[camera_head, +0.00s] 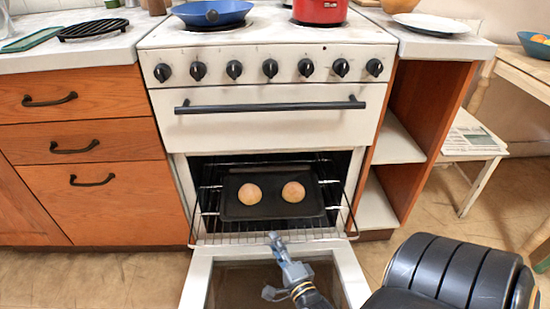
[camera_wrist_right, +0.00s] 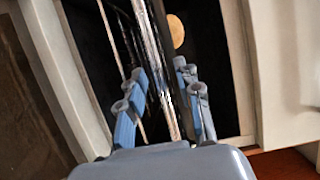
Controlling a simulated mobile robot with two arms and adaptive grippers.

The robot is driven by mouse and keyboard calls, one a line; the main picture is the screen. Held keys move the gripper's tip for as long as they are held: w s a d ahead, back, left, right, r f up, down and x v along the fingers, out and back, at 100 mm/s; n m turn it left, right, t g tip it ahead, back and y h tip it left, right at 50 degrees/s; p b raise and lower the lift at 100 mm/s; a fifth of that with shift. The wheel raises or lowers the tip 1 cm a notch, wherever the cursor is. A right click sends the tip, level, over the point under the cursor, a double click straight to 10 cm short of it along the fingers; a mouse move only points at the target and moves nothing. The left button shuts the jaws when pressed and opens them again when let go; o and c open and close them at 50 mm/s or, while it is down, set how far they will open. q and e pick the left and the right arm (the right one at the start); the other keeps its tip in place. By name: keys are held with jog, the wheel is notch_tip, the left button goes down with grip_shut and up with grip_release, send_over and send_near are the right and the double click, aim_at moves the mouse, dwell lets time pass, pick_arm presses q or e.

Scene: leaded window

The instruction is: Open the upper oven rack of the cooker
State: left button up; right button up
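The white cooker (camera_head: 270,148) has its lower door (camera_head: 346,272) hanging open. Inside the oven, a wire rack (camera_head: 215,236) carries a dark baking tray (camera_head: 270,212) with two round buns (camera_head: 250,194) (camera_head: 293,191). The rack's front edge reaches to about the oven opening. My right gripper (camera_head: 274,238) is at the middle of this front edge, above the open door. In the right wrist view, my gripper (camera_wrist_right: 162,92) has its fingers apart, with the rack's wires (camera_wrist_right: 153,60) running between them. I cannot tell whether the fingers touch them. My left gripper is not in view.
A handle bar (camera_head: 270,107) and a row of knobs (camera_head: 270,68) are above the opening. A blue pan (camera_head: 210,12) and red pot (camera_head: 320,10) stand on top. Drawers (camera_head: 80,140) flank the left, open shelves (camera_head: 397,142) the right. Floor in front is partly clear.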

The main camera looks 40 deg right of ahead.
jog(key=v, duration=1.1)
jog(key=shift+s, duration=0.15)
